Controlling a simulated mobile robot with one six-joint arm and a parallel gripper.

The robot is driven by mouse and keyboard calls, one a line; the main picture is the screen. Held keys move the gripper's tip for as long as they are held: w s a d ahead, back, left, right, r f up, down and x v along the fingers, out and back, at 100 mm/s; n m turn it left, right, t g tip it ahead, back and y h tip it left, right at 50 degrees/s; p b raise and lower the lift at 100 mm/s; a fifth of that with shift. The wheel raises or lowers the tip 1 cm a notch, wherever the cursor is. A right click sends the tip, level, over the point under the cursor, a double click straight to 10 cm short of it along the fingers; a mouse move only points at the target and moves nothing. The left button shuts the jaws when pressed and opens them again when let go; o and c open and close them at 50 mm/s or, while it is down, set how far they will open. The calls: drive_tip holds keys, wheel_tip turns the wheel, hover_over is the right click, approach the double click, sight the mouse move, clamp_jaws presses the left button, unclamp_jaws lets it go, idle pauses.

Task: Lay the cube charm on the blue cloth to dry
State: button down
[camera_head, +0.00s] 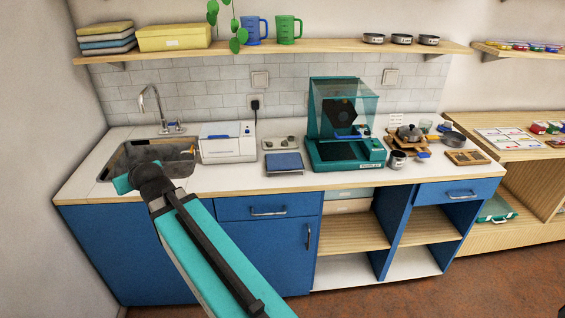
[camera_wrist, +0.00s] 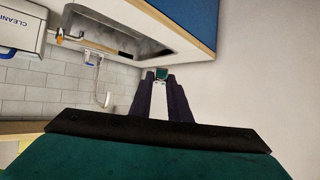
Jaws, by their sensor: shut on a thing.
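In the wrist view my gripper (camera_wrist: 161,80) is shut on a small dark green block (camera_wrist: 161,73), which looks like the cube charm; only its end shows between the fingertips. The gripper is near the sink and the plain side wall. In the head view my arm reaches to the sink's left front, and the fingers and the charm cannot be made out there. A flat blue piece, apparently the blue cloth (camera_head: 284,161), lies on the counter right of the white machine, well to the right of my gripper.
The sink (camera_head: 124,158) with its tap (camera_head: 152,105) is at the counter's left. A white machine (camera_head: 228,142) stands between sink and cloth. A small tray (camera_head: 284,143) lies behind the cloth, and a teal clear-hooded machine (camera_head: 343,125) stands right of it.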

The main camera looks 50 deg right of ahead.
drive_tip(key=d+r+b, duration=0.2)
drive_tip(key=d, duration=1.3)
wheel_tip(320, 180, up, 16)
drive_tip(key=n+y+b, duration=0.1)
drive_tip(key=b, duration=0.3)
hover_over(288, 166)
drive_tip(key=shift+f, duration=0.1)
drive_tip(key=shift+f, duration=0.15)
wheel_tip(288, 166, down, 24)
drive_tip(key=p, duration=0.4)
drive_tip(key=shift+r+p, duration=0.2)
drive_tip(key=shift+p, duration=0.1)
drive_tip(key=shift+f+p, duration=0.5)
drive_tip(key=shift+f, duration=1.6)
